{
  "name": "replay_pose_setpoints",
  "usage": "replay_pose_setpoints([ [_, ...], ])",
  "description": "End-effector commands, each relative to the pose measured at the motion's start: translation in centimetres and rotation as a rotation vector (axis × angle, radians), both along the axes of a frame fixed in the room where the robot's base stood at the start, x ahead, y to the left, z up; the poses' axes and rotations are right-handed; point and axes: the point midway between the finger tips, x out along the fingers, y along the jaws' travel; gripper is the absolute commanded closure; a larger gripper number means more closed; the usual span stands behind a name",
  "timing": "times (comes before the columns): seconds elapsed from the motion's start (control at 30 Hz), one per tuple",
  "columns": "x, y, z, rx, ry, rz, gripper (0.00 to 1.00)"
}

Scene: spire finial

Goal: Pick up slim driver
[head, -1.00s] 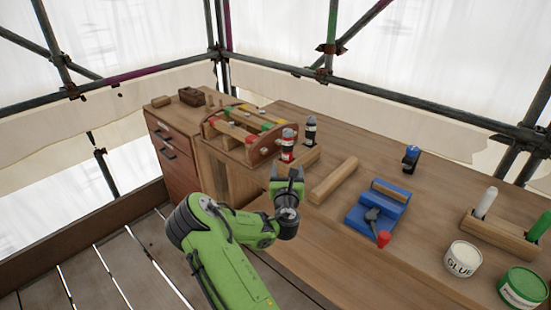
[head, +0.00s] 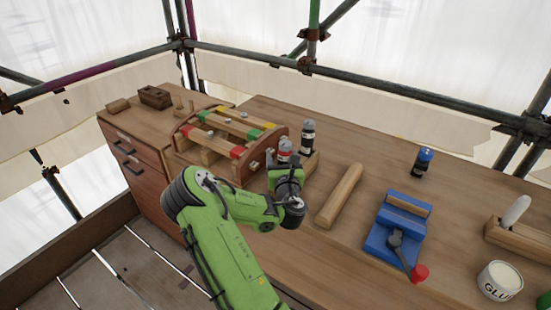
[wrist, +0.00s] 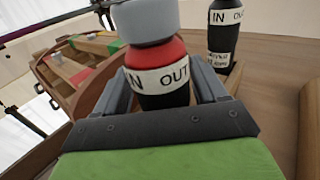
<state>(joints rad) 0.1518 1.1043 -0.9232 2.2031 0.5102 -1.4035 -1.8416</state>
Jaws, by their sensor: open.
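A red-and-black driver (wrist: 165,72) with a grey cap and a white IN/OUT band stands upright between my gripper's two fingers in the wrist view. It also shows in the head view (head: 285,147), its lower part hidden by my gripper. A black driver (wrist: 223,38) with a similar band stands behind it to the right, also in the head view (head: 308,134). I cannot tell which is the slim driver. My gripper (wrist: 162,88) is open, with its fingers on either side of the red-and-black driver; contact is not clear.
A wooden rack (head: 272,170) with red, green and yellow blocks is to the left of the drivers. A wooden bar (head: 340,196) lies to the right. Beyond it are a blue tool (head: 378,238) with a red knob, a blue-capped bottle (head: 423,162) and a glue tin (head: 500,280).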

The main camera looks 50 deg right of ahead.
Motion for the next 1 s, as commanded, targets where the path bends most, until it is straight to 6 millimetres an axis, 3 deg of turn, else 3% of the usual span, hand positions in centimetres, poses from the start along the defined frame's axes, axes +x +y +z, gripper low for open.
replay_pose_setpoints([
  [0.27, -0.23, -0.04, 0.05, 0.000, 0.000, 0.000, 0.30],
  [0.7, -0.21, -0.03, 0.06, -0.001, -0.001, 0.000, 0.98],
  [1.0, -0.19, -0.04, 0.90, -0.003, 0.000, 0.000, 0.98],
])
